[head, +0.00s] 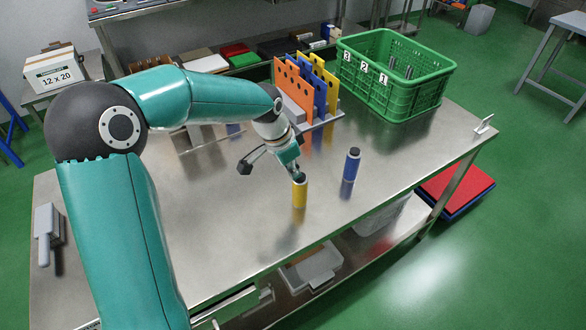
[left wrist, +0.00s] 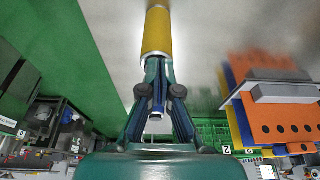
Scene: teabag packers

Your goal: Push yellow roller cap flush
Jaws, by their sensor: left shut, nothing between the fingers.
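The yellow roller (head: 299,194) stands upright on the steel table, with a dark cap at its top. My left gripper (head: 298,172) is shut and empty, pointing down with its fingertips at the cap. The fingertips hide part of the cap, so I cannot tell whether it sits flush. In the left wrist view the yellow roller (left wrist: 156,35) is straight beyond the shut fingertips (left wrist: 156,66), which look to be touching or very close to its end. A blue roller (head: 350,168) with a dark top stands upright to the right. My right gripper is not in view.
A rack of orange, blue and yellow perforated plates (head: 307,88) stands behind the rollers. A green crate (head: 397,95) numbered 3, 2, 1 is at the back right. The steel table (head: 410,160) is clear right of the blue roller.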

